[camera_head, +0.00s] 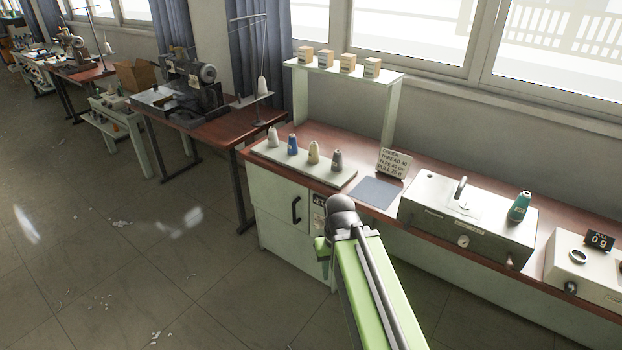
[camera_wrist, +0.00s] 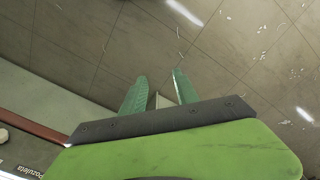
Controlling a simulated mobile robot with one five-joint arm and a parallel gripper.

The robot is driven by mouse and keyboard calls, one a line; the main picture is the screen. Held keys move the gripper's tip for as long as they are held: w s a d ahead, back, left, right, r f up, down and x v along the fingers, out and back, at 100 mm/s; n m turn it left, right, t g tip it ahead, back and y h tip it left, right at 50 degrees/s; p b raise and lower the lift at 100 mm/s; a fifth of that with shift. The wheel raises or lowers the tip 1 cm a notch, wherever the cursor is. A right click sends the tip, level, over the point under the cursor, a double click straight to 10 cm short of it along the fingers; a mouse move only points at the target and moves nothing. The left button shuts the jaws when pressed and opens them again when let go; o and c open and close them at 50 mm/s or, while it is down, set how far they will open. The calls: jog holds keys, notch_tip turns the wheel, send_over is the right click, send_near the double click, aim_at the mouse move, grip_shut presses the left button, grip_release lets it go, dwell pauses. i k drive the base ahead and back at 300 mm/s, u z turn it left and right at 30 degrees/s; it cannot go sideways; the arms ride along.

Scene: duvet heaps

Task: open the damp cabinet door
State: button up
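A pale cabinet (camera_head: 279,205) with a black upright bar handle (camera_head: 296,210) stands under the left end of the counter. Its door looks shut. A partly hidden label sits right of the handle, and I cannot read it fully. My gripper (camera_head: 322,252) hangs in front of the cabinet's right side, to the right of and below the handle, and does not appear to touch it. In the wrist view my gripper (camera_wrist: 158,88) has its two green fingers apart, with floor showing between them. The handle does not show in the wrist view.
The brown counter (camera_head: 413,172) carries a board (camera_head: 305,165) with several thread cones, a sign (camera_head: 394,163), and a grey box (camera_head: 465,222) with a gauge. A sewing table (camera_head: 205,130) stands left. Open tiled floor (camera_head: 150,250) lies in front and left.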

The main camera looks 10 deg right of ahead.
aim_at(286, 200)
jog(key=z, duration=0.1)
jog(key=k, duration=0.5)
jog(key=u, duration=0.75)
jog(key=i, duration=1.7)
jog(key=u, duration=0.4)
